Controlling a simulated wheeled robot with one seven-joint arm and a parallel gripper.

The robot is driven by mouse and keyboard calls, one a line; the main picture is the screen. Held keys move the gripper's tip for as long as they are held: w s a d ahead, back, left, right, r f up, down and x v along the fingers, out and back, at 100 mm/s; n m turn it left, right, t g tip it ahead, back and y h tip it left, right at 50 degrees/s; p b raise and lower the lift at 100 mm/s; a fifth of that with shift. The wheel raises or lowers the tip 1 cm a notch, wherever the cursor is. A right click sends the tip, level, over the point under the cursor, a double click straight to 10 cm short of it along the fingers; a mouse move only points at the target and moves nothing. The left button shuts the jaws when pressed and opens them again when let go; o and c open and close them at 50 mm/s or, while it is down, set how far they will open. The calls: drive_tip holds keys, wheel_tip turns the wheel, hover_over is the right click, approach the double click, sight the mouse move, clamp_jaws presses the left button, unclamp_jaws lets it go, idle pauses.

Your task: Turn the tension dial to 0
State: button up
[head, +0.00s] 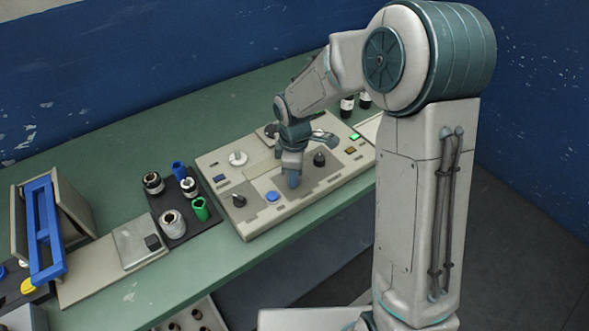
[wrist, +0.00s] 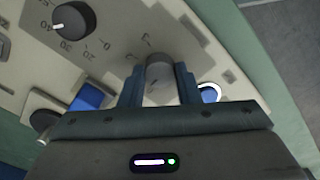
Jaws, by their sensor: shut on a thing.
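My gripper (head: 292,181) reaches down to the front part of the beige control panel (head: 232,226). In the wrist view its two fingers stand either side of a grey round knob (wrist: 159,68) and are shut on it. Small printed marks, hard to read, lie around this knob. In the head view the gripper hides it. A dark dial (wrist: 75,20) with a white pointer shows in the wrist view, apart from the fingers, with printed numbers such as 20, 30 and 40 around it. I cannot tell which one is the tension dial; no name label is readable.
A blue round button (head: 272,197) lies close beside my gripper. Black knobs (head: 320,158) and a white dial (head: 238,158) stand on the panel. A dark tray (head: 178,238) with several cylinders and a blue-handled frame (head: 42,228) stand to the left on the green bench.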

drive_tip(key=shift+r+n+p, duration=0.1)
drive_tip(key=shift+n+p, duration=0.7)
drive_tip(key=shift+n, duration=1.1)
drive_tip(key=o, duration=1)
drive_tip(key=shift+c, duration=0.2)
wheel_tip(320, 180, up, 14)
